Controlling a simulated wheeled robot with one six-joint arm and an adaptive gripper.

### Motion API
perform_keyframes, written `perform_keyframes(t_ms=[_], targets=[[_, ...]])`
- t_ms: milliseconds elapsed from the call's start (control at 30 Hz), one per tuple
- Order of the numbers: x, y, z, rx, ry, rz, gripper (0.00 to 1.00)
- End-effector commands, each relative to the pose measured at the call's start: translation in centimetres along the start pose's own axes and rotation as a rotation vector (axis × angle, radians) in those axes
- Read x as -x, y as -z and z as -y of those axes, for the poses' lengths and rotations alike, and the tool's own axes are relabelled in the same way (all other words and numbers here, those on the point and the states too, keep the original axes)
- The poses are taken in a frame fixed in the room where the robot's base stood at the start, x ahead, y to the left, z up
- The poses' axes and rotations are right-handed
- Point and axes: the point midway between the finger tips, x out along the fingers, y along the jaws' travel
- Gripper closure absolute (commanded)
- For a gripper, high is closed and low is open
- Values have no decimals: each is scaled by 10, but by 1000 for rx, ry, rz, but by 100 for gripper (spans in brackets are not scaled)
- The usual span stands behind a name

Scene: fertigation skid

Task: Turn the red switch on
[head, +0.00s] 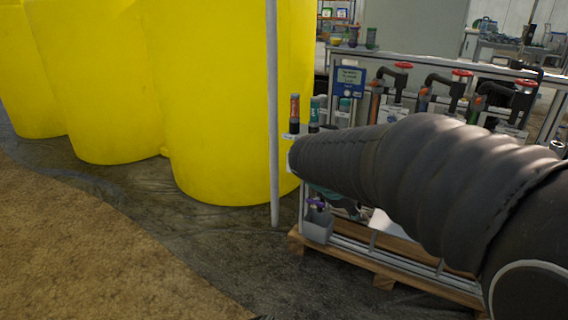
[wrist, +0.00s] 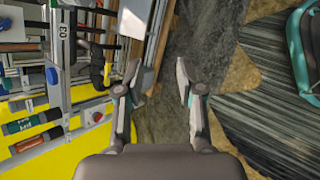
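In the head view my dark sleeved arm hides the gripper and much of the skid front. Red valve handles (head: 403,66) show on the skid above my arm.
Large yellow tanks (head: 215,100) stand at the left, with a grey upright pole (head: 274,120) in front. The skid rests on a wooden pallet (head: 385,280). A red-and-dark cylinder (head: 295,112) stands on its left end. Open floor (head: 110,240) lies at the lower left.

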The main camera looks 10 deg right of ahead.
Motion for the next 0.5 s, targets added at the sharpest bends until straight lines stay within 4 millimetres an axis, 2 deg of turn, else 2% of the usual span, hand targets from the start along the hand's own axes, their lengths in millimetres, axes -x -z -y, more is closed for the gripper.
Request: perform_keyframes(t_ms=[100,267,367,500], targets=[[-21,28,-34,231,-65,93,62],[-46,71,-75,535,-157,222,62],[-60,103,-98,723,-213,306,62],[-80,156,-124,981,-293,432,62]])
